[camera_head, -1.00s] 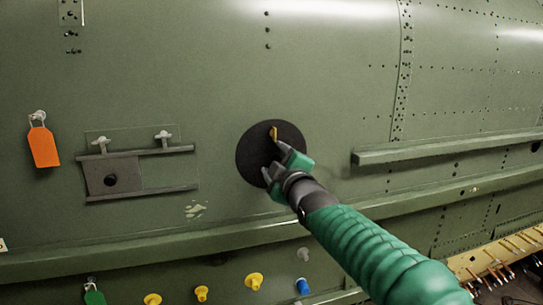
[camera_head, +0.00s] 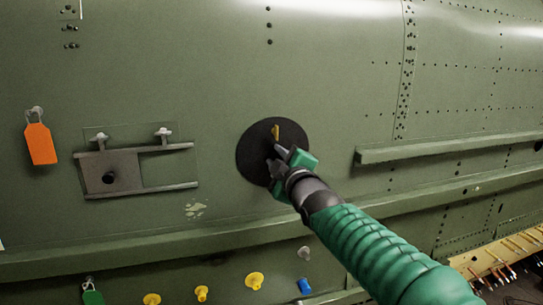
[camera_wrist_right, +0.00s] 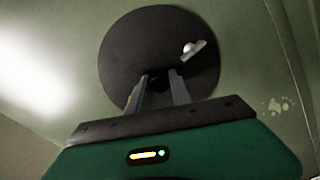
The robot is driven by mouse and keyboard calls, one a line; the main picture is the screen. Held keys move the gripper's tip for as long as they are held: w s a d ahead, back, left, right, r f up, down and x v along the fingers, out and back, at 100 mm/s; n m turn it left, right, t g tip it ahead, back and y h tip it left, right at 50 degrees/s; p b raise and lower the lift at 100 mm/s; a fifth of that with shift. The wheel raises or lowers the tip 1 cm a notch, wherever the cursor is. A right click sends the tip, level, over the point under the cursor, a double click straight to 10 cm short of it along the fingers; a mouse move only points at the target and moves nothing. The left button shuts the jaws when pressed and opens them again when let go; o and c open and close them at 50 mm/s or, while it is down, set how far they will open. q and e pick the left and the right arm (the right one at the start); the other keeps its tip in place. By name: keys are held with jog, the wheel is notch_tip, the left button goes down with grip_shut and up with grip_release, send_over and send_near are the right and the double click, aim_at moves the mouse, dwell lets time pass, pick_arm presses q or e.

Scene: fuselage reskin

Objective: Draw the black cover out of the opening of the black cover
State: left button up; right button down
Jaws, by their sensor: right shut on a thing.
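What the fingertips pinch is too dark to make out. The opening is hidden behind the disc. My left gripper is not in view.
An orange tag (camera_head: 40,144) hangs at the left beside a sliding plate in rails (camera_head: 113,171). A long ledge (camera_head: 450,148) juts out at the right. Several yellow plugs (camera_head: 254,281) and a blue one (camera_head: 304,286) stand below the lower ledge.

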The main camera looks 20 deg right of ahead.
aim_at(279, 158)
jog(key=shift+s+d+f+b, duration=0.1)
jog(key=shift+s+d+b, duration=0.05)
jog(key=shift+s, duration=0.4)
jog(key=shift+s+d+f+b, duration=0.1)
jog(key=shift+s+b, duration=0.05)
jog(key=shift+s, duration=0.35)
jog(key=shift+s+a+r, duration=0.1)
jog(key=shift+s+r+p, duration=0.15)
jog(key=shift+s+p, duration=0.15)
jog(key=shift+s, duration=1.35)
jog(key=shift+w, duration=0.1)
